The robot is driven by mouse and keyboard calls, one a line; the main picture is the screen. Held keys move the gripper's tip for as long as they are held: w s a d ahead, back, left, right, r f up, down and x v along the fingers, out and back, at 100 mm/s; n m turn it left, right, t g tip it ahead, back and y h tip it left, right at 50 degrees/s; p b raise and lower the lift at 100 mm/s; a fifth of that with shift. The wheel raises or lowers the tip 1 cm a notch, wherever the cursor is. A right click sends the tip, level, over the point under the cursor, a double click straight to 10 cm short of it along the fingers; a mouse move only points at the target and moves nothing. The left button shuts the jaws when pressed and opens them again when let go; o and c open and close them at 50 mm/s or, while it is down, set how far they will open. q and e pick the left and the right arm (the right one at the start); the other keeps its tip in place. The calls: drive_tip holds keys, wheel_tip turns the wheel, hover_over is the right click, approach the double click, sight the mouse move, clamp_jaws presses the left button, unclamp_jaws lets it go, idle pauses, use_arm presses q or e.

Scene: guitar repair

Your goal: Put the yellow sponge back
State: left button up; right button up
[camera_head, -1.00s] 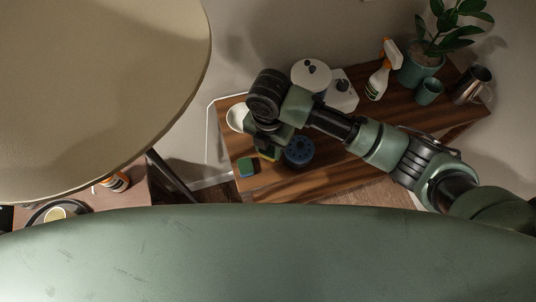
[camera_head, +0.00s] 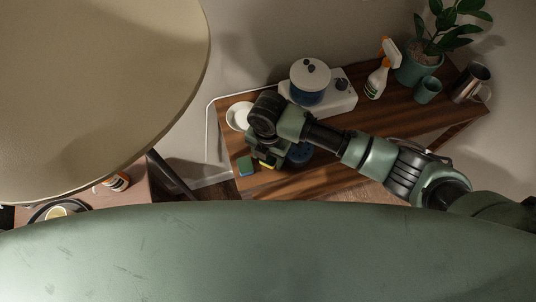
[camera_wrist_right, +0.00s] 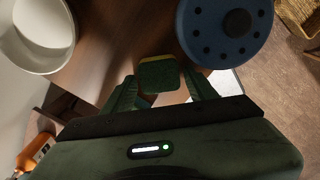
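The yellow sponge (camera_wrist_right: 158,75) is between the fingers of my right gripper (camera_wrist_right: 160,85) in the right wrist view, its green face towards the camera and a thin yellow edge showing. The fingers lie close along both sides of it and appear shut on it. In the head view my right gripper (camera_head: 266,158) hangs over the left part of the wooden table (camera_head: 335,170), and only a sliver of yellow shows beneath it. A second sponge (camera_head: 245,165), with blue and green-yellow parts, lies left of it near the table edge. My left gripper is not in view.
A round blue thing with dark holes (camera_head: 300,154) is close right of the gripper. A white bowl (camera_head: 237,117) is behind left. A white-lidded blue pot (camera_head: 310,80), a white appliance (camera_head: 343,95) and a spray bottle (camera_head: 378,78) stand at the back. The front middle is fairly clear.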

drive_tip(key=shift+r, duration=0.1)
wheel_tip(320, 180, up, 12)
drive_tip(key=b, duration=0.1)
idle(0.6)
drive_tip(key=shift+a, duration=0.1)
idle(0.3)
